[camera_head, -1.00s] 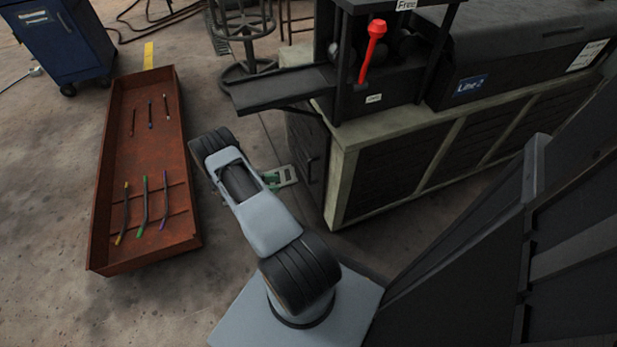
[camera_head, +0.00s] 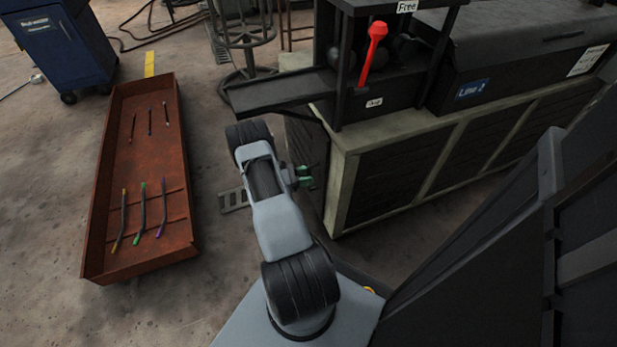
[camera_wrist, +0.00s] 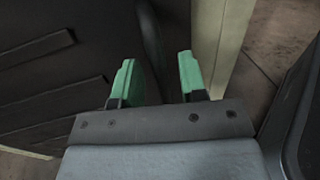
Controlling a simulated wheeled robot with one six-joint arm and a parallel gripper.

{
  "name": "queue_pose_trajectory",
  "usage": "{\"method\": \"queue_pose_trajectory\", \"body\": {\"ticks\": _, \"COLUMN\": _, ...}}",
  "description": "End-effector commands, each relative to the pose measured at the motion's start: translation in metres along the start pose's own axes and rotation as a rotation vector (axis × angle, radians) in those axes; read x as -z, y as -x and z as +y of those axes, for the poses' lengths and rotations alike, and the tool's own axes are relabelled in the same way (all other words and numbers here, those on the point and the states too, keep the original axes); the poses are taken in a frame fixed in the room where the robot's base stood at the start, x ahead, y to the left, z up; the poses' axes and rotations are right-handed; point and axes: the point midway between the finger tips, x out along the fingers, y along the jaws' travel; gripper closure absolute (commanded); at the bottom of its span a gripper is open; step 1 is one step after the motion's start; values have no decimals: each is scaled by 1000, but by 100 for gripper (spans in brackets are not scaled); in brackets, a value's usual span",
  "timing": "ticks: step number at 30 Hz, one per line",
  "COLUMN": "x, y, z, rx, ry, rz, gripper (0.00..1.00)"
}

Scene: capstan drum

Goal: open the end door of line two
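The Line 2 unit, with its blue label (camera_head: 472,89), stands at the upper right in the head view. Its end door (camera_head: 304,142) is a dark panel on the near left end, partly hidden by my arm, and looks shut. My gripper (camera_head: 304,177) is in front of it with green fingers. In the wrist view my gripper (camera_wrist: 159,80) is open, fingers apart. A dark curved bar (camera_wrist: 152,40), apparently the door handle, shows beyond and between the fingertips. I cannot tell if it lies within the grasp. Dark door panel is left of it.
A pale frame post (camera_wrist: 219,45) stands just right of the fingers. A dark shelf (camera_head: 280,92) juts out above my arm, near a red lever (camera_head: 372,52).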

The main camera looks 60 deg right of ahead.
Motion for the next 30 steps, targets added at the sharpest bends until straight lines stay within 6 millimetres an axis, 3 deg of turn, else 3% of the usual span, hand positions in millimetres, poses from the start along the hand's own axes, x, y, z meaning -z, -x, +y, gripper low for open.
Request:
{"method": "queue_pose_trajectory", "body": {"ticks": 14, "x": 0, "y": -11, "z": 0, "rx": 0, "ry": 1, "rz": 0, "gripper": 61}}
{"method": "queue_pose_trajectory", "body": {"ticks": 27, "x": 0, "y": -11, "z": 0, "rx": 0, "ry": 0, "rz": 0, "gripper": 100}}
{"method": "queue_pose_trajectory", "body": {"ticks": 30, "x": 0, "y": -10, "z": 0, "rx": 0, "ry": 0, "rz": 0, "gripper": 100}}
